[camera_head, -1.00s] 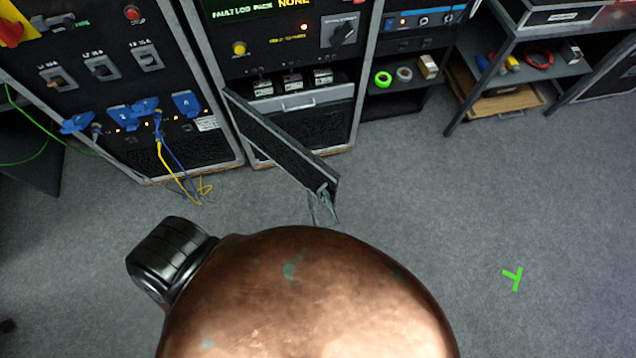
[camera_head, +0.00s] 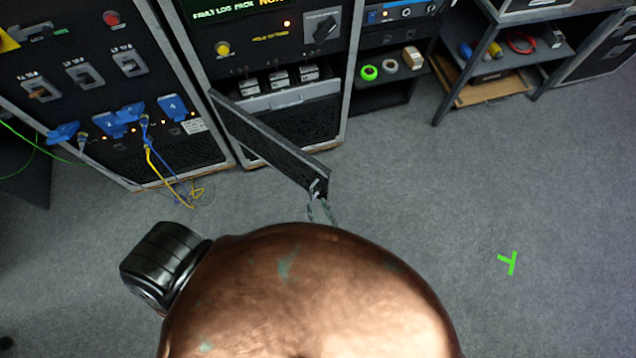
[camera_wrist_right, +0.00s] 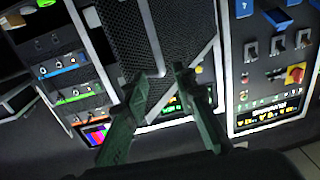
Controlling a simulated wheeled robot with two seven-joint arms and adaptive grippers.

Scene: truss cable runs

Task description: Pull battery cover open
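The battery cover (camera_head: 265,140) is a dark textured panel with a light edge. It stands swung out from the lower front of the middle rack, its free end towards me. A small pale handle (camera_head: 316,187) is at that end. My right gripper (camera_head: 320,204) is just in front of the handle, partly hidden by my copper-coloured arm. In the right wrist view its two grey-green fingers (camera_wrist_right: 161,77) are apart, with a pale bar seen between the tips; contact is unclear. The cover's dark mesh (camera_wrist_right: 185,35) lies beyond them. My left gripper is not in view.
Behind the cover, the rack's lower bay shows a grey drawer-like front (camera_head: 290,97). The left rack (camera_head: 150,160) has blue plugs, with yellow and blue cables (camera_head: 152,165) hanging to the floor. Shelves (camera_head: 500,60) stand at the right. The grey floor is clear on the right, with a green mark (camera_head: 508,263).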

